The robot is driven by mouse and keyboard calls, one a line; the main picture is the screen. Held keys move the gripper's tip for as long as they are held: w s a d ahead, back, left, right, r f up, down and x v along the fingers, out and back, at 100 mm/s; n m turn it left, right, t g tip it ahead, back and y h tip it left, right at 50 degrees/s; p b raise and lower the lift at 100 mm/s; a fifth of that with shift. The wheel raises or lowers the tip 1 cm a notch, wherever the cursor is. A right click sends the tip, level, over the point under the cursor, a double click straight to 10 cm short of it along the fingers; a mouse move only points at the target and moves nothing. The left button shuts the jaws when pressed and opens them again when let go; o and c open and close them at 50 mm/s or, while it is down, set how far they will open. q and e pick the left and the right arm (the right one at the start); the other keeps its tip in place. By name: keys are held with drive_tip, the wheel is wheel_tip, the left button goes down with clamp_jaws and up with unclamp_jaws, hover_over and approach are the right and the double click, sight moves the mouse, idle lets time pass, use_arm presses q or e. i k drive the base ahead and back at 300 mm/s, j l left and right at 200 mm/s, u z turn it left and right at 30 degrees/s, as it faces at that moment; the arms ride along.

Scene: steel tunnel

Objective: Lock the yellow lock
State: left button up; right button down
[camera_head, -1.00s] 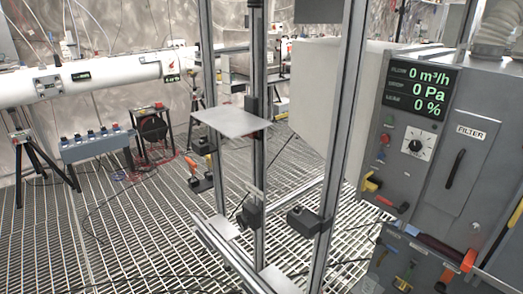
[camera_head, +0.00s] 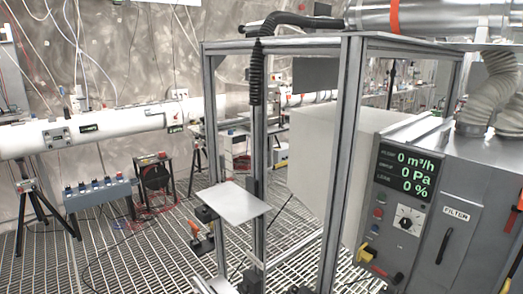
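A grey machine cabinet (camera_head: 460,165) stands at the right. A small yellow piece (camera_head: 364,253) sits low on its front left side, below the display. It looks like a yellow lock or lever, but it is too small to tell whether it is locked. A red and black handle (camera_head: 381,273) is just to its right and lower. A yellow bar (camera_head: 515,264) shows at the right edge of the picture. Neither of my grippers is in view.
A metal profile frame (camera_head: 342,170) stands left of the cabinet, with a flat plate (camera_head: 233,202) on it. A white pipe (camera_head: 85,130) on tripods and a blue-grey box (camera_head: 97,194) are at the left. The grated floor (camera_head: 140,255) is mostly open there.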

sight(362, 255)
drive_tip(key=i+j+z, duration=0.1)
drive_tip(key=i+j, duration=0.2)
drive_tip(key=i+j+z, duration=0.25)
drive_tip(key=i+j, duration=0.25)
drive_tip(key=j, duration=0.25)
drive_tip(key=i+j+z, duration=0.1)
drive_tip(key=i+j, duration=0.15)
drive_tip(key=j, duration=0.15)
drive_tip(key=i+j+z, duration=0.15)
drive_tip(key=j, duration=0.25)
drive_tip(key=i+j+z, duration=0.1)
drive_tip(key=i+j, duration=0.2)
drive_tip(key=j, duration=0.15)
